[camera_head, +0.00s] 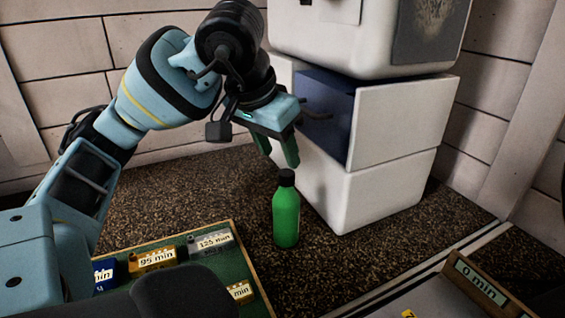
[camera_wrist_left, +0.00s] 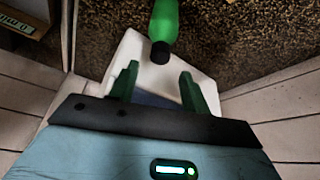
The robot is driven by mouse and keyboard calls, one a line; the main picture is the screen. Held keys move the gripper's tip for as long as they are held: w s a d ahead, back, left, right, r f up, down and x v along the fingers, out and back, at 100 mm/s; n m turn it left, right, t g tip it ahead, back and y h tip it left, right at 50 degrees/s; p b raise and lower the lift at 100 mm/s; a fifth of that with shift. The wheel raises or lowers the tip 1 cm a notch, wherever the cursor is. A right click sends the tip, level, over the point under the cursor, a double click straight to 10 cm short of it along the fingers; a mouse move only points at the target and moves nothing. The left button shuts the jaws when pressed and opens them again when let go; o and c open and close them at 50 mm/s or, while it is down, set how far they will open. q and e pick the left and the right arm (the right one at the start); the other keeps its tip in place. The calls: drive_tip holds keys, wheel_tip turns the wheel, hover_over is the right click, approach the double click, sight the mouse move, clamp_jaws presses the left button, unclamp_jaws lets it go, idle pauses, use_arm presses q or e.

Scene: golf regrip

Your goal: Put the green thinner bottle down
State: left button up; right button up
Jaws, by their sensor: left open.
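The green thinner bottle (camera_head: 286,214) with a black cap stands upright on the dark speckled surface, in front of the white drawer cabinet. My left gripper (camera_head: 278,158) is just above and behind its cap, open and empty. In the left wrist view the bottle (camera_wrist_left: 165,25) shows at the top, its black cap pointing toward the fingers. The left fingers (camera_wrist_left: 157,88) are spread apart there, with nothing between them. My right gripper is in neither view.
The white cabinet (camera_head: 385,190) has an open drawer with a blue inside (camera_head: 325,110). A green tray (camera_head: 232,262) with several labelled minute blocks lies at the front left. A "0 min" sign (camera_head: 480,282) stands at the front right.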

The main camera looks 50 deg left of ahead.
use_arm(q)
drive_tip(key=p+v, duration=0.1)
drive_tip(key=v, duration=0.4)
drive_tip(key=shift+r, duration=0.2)
drive_tip(key=shift+f, duration=0.1)
idle(0.4)
